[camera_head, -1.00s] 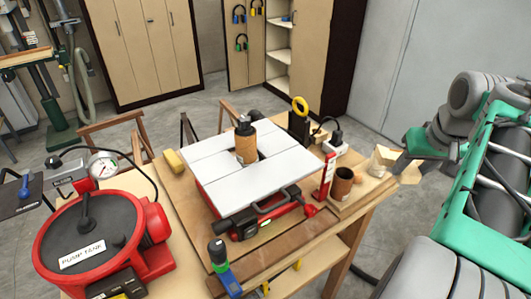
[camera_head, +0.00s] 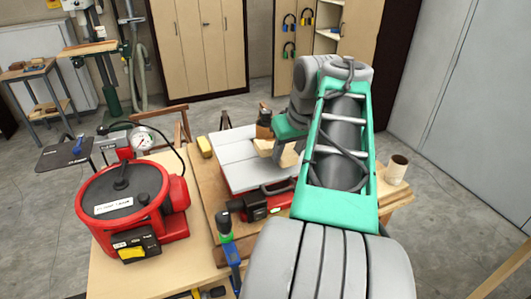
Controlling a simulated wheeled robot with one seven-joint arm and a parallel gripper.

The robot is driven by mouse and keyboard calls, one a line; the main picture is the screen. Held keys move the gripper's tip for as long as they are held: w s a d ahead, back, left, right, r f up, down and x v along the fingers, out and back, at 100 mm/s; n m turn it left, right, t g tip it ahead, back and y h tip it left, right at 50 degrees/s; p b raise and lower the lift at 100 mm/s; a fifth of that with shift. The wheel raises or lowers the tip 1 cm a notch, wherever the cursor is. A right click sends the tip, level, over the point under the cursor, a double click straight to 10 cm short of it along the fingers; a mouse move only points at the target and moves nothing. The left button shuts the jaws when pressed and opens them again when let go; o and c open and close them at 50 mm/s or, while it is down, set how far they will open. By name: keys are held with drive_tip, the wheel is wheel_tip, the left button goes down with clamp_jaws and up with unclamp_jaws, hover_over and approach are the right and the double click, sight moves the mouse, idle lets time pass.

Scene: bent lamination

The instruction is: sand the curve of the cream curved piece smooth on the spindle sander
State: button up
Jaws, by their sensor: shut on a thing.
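The cream curved piece (camera_head: 264,147) shows just left of my gripper (camera_head: 278,153), over the sander's table. My gripper is shut on it; my arm hides most of the fingers and part of the piece. The spindle sander (camera_head: 232,172) has a light grey top and a red base. Its brown sanding drum (camera_head: 264,124) with a dark cap stands upright, just behind the piece. I cannot tell whether the piece touches the drum. My arm covers the right side of the sander.
A red pump tank (camera_head: 122,205) stands left on the wooden bench (camera_head: 185,258). A clamp with a blue handle (camera_head: 231,255) is at the front edge. A yellow block (camera_head: 204,146) lies behind left.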

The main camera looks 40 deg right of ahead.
sight(286, 150)
drive_tip(key=shift+b+x, duration=1.5)
drive_tip(key=shift+x, duration=0.25)
drive_tip(key=shift+w+r, duration=0.2)
drive_tip(key=shift+w+d+p, duration=0.3)
drive_tip(key=shift+w+p, duration=0.05)
drive_tip(key=shift+w, duration=0.1)
drive_tip(key=shift+w+d, duration=0.1)
drive_tip(key=shift+d, duration=0.05)
drive_tip(key=shift+s, duration=0.25)
idle(0.9)
drive_tip(key=shift+a, duration=0.25)
drive_tip(key=shift+w+a, duration=0.25)
drive_tip(key=shift+a, duration=0.35)
drive_tip(key=shift+w, duration=0.25)
idle(1.6)
drive_tip(key=shift+s, duration=0.25)
